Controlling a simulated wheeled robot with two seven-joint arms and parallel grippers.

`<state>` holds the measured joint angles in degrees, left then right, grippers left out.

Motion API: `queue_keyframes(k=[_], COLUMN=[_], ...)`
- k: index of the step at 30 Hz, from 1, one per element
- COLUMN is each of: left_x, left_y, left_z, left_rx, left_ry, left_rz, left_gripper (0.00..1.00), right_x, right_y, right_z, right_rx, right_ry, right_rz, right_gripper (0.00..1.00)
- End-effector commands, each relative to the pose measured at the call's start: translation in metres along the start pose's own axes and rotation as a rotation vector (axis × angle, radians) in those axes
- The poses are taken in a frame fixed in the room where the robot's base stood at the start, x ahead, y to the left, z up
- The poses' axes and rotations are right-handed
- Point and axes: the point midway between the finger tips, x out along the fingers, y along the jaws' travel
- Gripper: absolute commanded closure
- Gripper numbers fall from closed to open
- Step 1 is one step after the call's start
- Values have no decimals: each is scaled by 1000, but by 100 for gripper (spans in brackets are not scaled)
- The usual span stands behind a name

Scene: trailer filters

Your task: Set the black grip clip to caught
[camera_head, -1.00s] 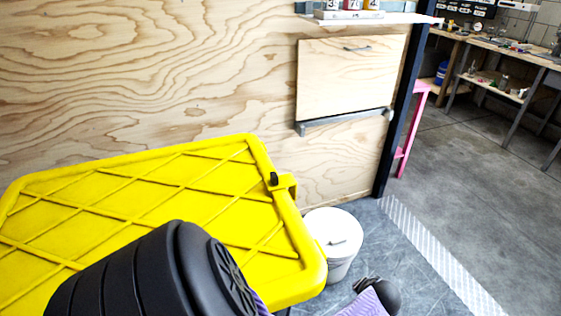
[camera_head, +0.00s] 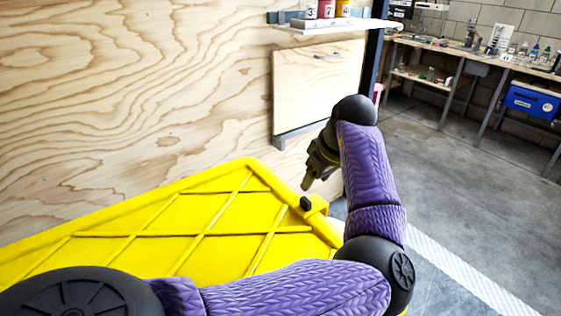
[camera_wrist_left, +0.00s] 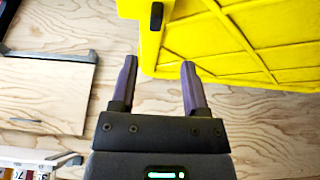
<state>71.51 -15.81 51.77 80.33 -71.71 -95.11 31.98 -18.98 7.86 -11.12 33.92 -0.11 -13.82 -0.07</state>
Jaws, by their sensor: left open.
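The black grip clip (camera_head: 306,203) is a small dark piece at the right edge of the yellow lid (camera_head: 190,225), by a yellow tab. In the left wrist view the clip (camera_wrist_left: 157,16) shows at the top, on the corner of the yellow lid (camera_wrist_left: 240,35). My left gripper (camera_head: 306,186) points down just above the clip in the head view, apart from it. In the left wrist view its two fingers (camera_wrist_left: 158,75) are spread with nothing between them, and the clip lies beyond the fingertips. My right gripper is not in view.
A plywood wall (camera_head: 120,90) stands behind the lid. A wooden flap panel (camera_head: 315,90) and a white shelf (camera_head: 335,26) with small numbered containers are on it. Workbenches (camera_head: 470,50) stand at the far right across open grey floor (camera_head: 440,150).

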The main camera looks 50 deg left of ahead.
Motion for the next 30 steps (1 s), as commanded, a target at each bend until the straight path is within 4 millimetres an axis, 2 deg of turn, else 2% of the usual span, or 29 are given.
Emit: queue_keyframes(k=[1, 3, 9, 13, 21, 27, 30], left_x=[16, 36, 78, 90, 90, 90, 90], left_y=[0, 0, 0, 1, 1, 1, 1], left_z=[3, 3, 2, 1, 0, 0, 0], left_rx=[3, 4, 5, 6, 6, 6, 6], left_ry=[-1, 0, 2, 2, 3, 4, 4], left_rz=[-5, -5, -2, 0, 2, 2, 2], left_gripper=[41, 41, 41, 41, 41, 84, 100], right_x=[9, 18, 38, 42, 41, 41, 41], right_y=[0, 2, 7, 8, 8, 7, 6], right_z=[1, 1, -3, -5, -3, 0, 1], right_rx=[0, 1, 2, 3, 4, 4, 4], right_ry=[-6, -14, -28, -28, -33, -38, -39], right_rz=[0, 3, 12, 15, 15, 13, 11], right_gripper=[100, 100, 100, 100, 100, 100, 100])
